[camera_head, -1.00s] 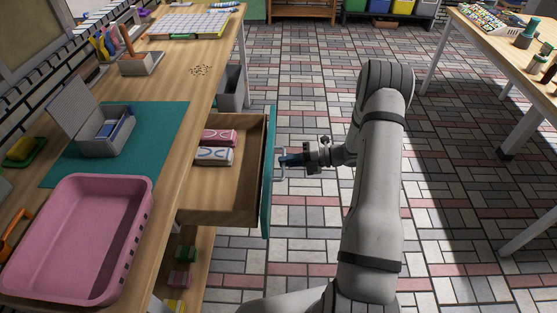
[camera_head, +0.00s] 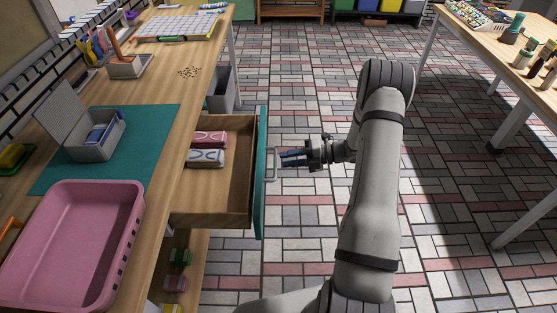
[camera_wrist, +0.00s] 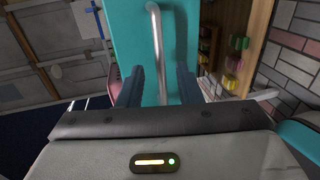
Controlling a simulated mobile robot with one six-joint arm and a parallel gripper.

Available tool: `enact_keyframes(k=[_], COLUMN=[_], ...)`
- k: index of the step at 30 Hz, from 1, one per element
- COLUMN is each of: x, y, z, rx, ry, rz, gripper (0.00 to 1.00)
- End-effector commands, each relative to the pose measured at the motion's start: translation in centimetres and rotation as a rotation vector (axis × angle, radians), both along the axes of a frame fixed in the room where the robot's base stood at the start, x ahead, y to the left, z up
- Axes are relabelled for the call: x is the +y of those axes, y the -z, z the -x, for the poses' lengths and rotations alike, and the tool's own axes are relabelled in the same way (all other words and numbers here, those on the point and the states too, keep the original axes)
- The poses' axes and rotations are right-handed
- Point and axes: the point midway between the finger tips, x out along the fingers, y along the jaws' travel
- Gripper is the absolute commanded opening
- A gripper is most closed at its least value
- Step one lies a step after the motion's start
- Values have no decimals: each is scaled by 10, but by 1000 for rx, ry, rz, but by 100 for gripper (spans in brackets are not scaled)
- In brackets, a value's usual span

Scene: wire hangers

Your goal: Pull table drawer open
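The table drawer (camera_head: 232,190) stands pulled out from the wooden table, with a teal front panel (camera_head: 260,190) and a pale metal bar handle (camera_head: 271,165). A pink case and a white case lie inside it. My gripper (camera_head: 284,158) is just right of the handle, its blue fingers pointing at the drawer front. In the wrist view, the fingers (camera_wrist: 159,85) are spread apart, and the handle (camera_wrist: 156,40) shows in the gap between them, touching neither. The gripper is open and empty.
A pink tray (camera_head: 75,245), a grey box (camera_head: 95,140) and a teal mat (camera_head: 150,145) are on the table. A grey bin (camera_head: 221,90) is beyond the drawer. Another table (camera_head: 480,60) stands at the right. The tiled floor between is clear.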

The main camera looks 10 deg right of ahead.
Motion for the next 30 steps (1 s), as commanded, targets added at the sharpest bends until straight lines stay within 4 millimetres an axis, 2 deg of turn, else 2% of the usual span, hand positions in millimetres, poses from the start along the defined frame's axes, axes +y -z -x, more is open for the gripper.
enact_keyframes(k=[1, 4, 10, 25, 28, 30], x=[-11, -26, -42, -42, -38, -30], y=[-2, -5, -9, -10, -19, -33], z=[1, 3, 6, 7, 9, 12], rx=[-3, -3, -1, -2, -34, -90], ry=[4, 4, 3, -1, -28, -76], rz=[2, 2, 1, 3, 26, 70], gripper=[32, 32, 32, 32, 32, 32])
